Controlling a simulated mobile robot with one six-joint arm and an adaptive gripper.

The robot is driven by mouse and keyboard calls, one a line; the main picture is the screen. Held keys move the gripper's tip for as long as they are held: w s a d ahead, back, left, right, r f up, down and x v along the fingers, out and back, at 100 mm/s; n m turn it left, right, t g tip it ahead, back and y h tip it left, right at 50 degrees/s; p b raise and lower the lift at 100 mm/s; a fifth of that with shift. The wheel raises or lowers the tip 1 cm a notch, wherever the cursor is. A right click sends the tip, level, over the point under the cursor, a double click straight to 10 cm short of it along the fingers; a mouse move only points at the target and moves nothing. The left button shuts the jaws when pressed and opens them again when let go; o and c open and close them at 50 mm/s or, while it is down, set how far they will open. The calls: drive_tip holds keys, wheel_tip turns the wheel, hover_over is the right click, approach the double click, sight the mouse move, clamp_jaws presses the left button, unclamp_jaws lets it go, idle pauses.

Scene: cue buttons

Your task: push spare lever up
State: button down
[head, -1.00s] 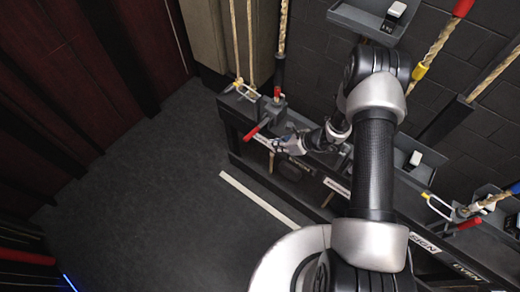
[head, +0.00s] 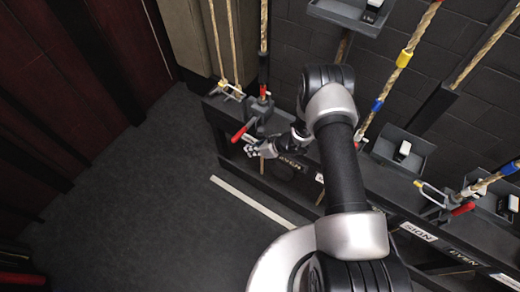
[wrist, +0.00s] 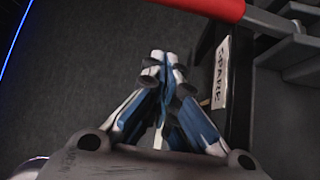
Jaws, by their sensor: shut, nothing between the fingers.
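The spare lever has a red handle (head: 241,133) at the end of the dark rail in the head view, slanting down and left from its mount. In the wrist view the red handle (wrist: 200,8) crosses the top edge, and a white label reading SPARE (wrist: 221,72) is on the rail beside my fingers. My gripper (head: 250,151) is just below and to the right of the handle in the head view. In the wrist view my gripper (wrist: 165,58) has its fingertips together, empty, with a gap in the picture between them and the handle.
The dark rail (head: 330,190) runs to the lower right with more labels, ropes and another red lever (head: 463,209). A grey tray (head: 385,150) with a small white-topped switch sits along it. The floor (head: 140,200) to the left is clear apart from a white strip.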

sight(245, 129)
drive_tip(key=shift+w+a+r, duration=1.05)
drive_tip(key=shift+w+r, duration=0.05)
drive_tip(key=shift+r, duration=0.05)
drive_tip(key=shift+r, duration=0.1)
drive_tip(key=shift+r, duration=0.35)
